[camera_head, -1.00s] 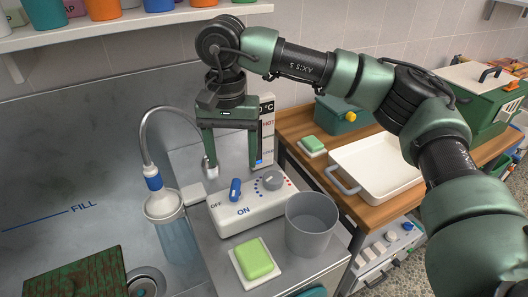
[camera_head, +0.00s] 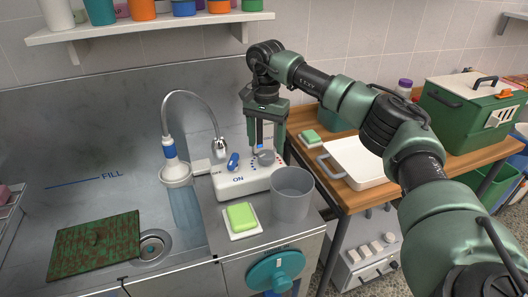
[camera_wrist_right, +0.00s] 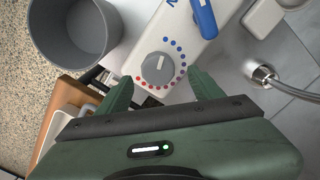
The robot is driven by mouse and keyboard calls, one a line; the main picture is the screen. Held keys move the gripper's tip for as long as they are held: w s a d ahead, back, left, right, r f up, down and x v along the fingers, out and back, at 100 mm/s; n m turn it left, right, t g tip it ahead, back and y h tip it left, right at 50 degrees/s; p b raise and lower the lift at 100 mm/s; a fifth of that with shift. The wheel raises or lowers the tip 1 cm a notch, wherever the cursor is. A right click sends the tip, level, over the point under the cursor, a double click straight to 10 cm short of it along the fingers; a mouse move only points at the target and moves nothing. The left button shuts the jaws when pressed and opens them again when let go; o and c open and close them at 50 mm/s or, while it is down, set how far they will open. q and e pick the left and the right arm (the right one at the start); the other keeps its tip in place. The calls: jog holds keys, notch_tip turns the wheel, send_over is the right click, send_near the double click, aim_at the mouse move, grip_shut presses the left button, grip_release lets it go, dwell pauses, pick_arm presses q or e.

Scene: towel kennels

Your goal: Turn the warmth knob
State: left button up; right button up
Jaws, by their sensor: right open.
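The warmth knob (camera_head: 265,157) is a round grey dial on top of a white control box (camera_head: 236,184). In the right wrist view the knob (camera_wrist_right: 158,68) has a pointer line and is ringed by blue and red dots. My right gripper (camera_head: 266,148) points down at the knob. Its green fingers are open and empty, one to each side of the knob in the head view. In the right wrist view the gripper (camera_wrist_right: 162,88) has its fingertips spread a little to the near side of the knob; I cannot tell whether they touch it. My left gripper is out of view.
A blue switch (camera_head: 233,162) marked ON and OFF sits left of the knob. A grey bucket (camera_head: 291,195) stands close at the box's right front. Green soap (camera_head: 241,215) lies in front. A shower head (camera_head: 175,173) on a curved hose stands left.

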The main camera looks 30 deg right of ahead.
aim_at(266, 153)
jog(key=f, duration=0.3)
jog(key=shift+s+f, duration=0.1)
jog(key=shift+s, duration=0.15)
jog(key=shift+f, duration=0.1)
jog(key=c, duration=1.4)
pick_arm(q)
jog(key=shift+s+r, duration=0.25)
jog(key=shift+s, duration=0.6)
